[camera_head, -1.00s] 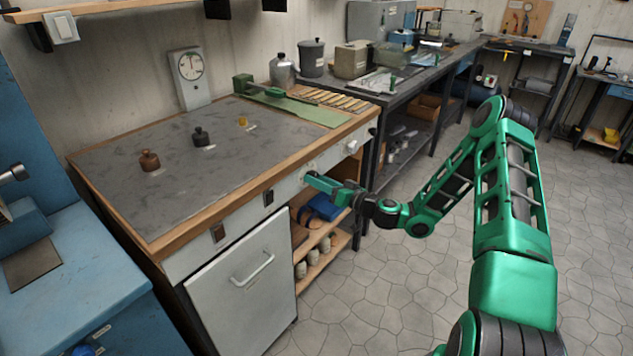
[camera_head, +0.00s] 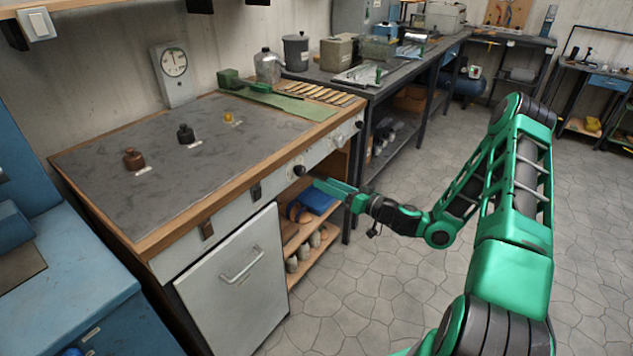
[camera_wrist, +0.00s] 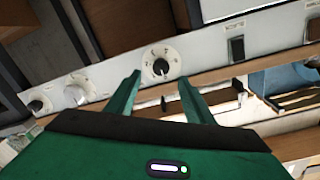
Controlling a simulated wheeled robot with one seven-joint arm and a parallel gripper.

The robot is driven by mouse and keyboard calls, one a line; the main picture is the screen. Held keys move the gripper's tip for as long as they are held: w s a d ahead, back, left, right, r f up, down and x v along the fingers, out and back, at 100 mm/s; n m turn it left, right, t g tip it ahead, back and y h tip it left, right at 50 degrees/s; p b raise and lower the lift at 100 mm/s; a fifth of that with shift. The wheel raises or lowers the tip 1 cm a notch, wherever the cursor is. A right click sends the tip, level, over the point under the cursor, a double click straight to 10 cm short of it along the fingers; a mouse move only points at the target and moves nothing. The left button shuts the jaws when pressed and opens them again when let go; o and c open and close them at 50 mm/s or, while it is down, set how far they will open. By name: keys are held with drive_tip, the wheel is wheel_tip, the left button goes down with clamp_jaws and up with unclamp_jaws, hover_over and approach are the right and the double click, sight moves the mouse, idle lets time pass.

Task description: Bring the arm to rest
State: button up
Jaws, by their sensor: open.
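My gripper (camera_head: 322,186) is green and hangs in front of the workbench's front panel, just right of a black knob (camera_head: 300,170). In the wrist view my gripper (camera_wrist: 160,92) has its two fingers apart with nothing between them. The knob on its white dial (camera_wrist: 160,66) shows just beyond the fingertips, and a gap seems to lie between them. My arm reaches in from the right, bent at the elbow.
An open shelf (camera_head: 310,245) holds shoe forms and a blue item. The tiled floor (camera_head: 380,290) is clear.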

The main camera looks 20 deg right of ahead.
drive_tip(key=shift+s+d, duration=0.35)
drive_tip(key=shift+s, duration=0.25)
drive_tip(key=s+a+n+g+h, duration=0.1)
drive_tip(key=s+a+n+g, duration=0.35)
drive_tip(key=s+g, duration=0.6)
drive_tip(key=s+d+r+m+g+h, duration=0.1)
drive_tip(key=s+d+r+m+h, duration=0.2)
drive_tip(key=s, duration=0.7)
drive_tip(key=s+d+r+m+g+h, duration=0.2)
drive_tip(key=s+d+r+m, duration=0.3)
drive_tip(key=s, duration=0.5)
drive_tip(key=s+d+r+m+g+h, duration=0.1)
drive_tip(key=s+d+r+m+h, duration=0.2)
drive_tip(key=s+d+r, duration=0.4)
drive_tip(key=s+r+m, duration=0.1)
drive_tip(key=s, duration=0.2)
drive_tip(key=shift+d+h, duration=0.4)
drive_tip(key=shift+s+m, duration=0.1)
drive_tip(key=shift+m, duration=0.15)
